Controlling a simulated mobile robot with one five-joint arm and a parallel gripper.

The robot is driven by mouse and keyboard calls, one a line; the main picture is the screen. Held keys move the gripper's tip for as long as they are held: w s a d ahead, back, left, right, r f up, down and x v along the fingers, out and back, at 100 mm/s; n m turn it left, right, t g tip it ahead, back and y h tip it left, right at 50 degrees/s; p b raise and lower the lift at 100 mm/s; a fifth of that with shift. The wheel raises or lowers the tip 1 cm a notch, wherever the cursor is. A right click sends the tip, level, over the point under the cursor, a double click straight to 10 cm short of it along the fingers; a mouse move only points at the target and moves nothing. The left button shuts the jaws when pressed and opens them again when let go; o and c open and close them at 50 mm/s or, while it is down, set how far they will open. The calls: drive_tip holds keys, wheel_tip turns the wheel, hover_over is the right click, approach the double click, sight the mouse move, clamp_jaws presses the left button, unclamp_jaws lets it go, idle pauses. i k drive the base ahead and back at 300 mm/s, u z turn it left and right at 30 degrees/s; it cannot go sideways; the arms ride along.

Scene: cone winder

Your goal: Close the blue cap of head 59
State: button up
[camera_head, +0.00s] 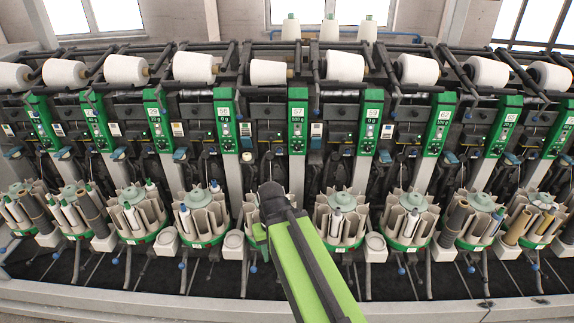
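Head 59 has a green panel (371,122) with its number near the top, right of the picture's middle. A small blue cap (384,156) shows just right of the panel's lower end, among dark machine parts. I cannot tell for sure whether it is open or closed, or that it belongs to this head. My green arm rises from the bottom middle and ends in my dark gripper (272,198). The gripper is left of head 59 and lower than its panel, in front of the neighbouring head 57. Its fingers are not clearly visible.
Neighbouring heads have similar green panels, such as head 57 (297,120), with a blue part (316,143) beside it. White cones (345,66) run along the top. Round bobbin magazines (341,217) stand in a row below. A pale rail (450,308) crosses the front.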

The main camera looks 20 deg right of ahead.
sight(316, 142)
drive_tip(key=z, duration=0.6)
drive_tip(key=k, duration=0.2)
drive_tip(key=u, duration=1.5)
drive_tip(key=i, duration=1.2)
drive_tip(key=u, duration=0.65)
